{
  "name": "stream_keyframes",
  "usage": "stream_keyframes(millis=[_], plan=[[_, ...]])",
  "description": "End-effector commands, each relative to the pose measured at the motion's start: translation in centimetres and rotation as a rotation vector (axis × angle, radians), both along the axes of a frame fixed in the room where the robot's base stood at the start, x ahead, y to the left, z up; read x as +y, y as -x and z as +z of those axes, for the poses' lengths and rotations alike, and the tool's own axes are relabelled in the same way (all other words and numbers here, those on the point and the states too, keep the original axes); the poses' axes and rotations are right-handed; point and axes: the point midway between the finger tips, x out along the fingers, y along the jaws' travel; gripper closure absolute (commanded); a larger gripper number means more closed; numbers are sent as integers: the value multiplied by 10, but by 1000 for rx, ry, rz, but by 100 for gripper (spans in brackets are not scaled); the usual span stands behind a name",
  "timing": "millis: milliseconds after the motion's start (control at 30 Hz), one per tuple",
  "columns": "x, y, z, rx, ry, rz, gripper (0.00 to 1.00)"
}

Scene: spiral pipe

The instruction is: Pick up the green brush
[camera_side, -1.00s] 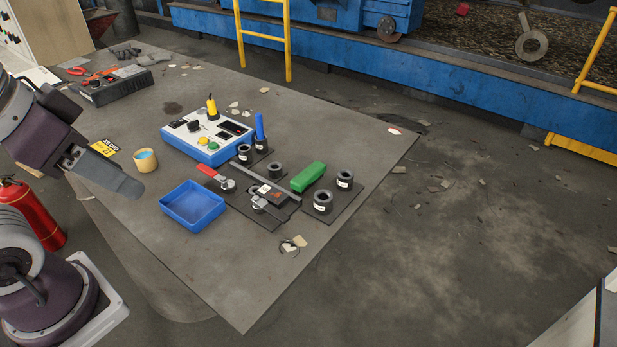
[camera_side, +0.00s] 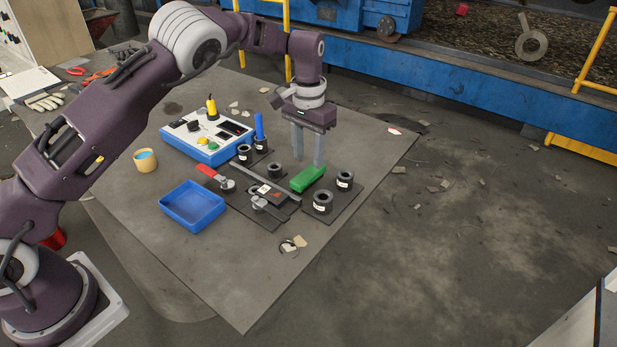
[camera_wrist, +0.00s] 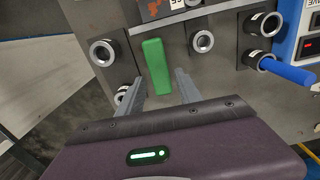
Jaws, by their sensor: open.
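The green brush (camera_side: 308,178) is a green block lying on the table among the black fixtures. My gripper (camera_side: 308,163) is open and points down just behind it in the side view, with one finger near its far end. In the wrist view the green brush (camera_wrist: 155,66) lies ahead of the open fingers of my gripper (camera_wrist: 160,88), roughly in line with the gap between them. Nothing is held. I cannot tell the exact height of the fingertips above the table.
Black cylindrical sockets (camera_side: 322,201) stand close to the brush, and a blue peg (camera_side: 259,127) stands in another. A red-handled tool (camera_side: 215,175), a blue tray (camera_side: 193,207), a control box (camera_side: 208,134) and a cup (camera_side: 145,160) lie further left. The table front is mostly clear.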

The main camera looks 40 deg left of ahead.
Motion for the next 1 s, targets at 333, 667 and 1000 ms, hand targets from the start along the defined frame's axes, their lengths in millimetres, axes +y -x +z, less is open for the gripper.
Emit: stream_keyframes(millis=[333, 667, 1000], plan=[[-2, 3, -56, 1, 0, 2, 58], [-2, 2, -59, -1, 0, 2, 78], [-2, 2, -58, -2, 1, 2, 100]])
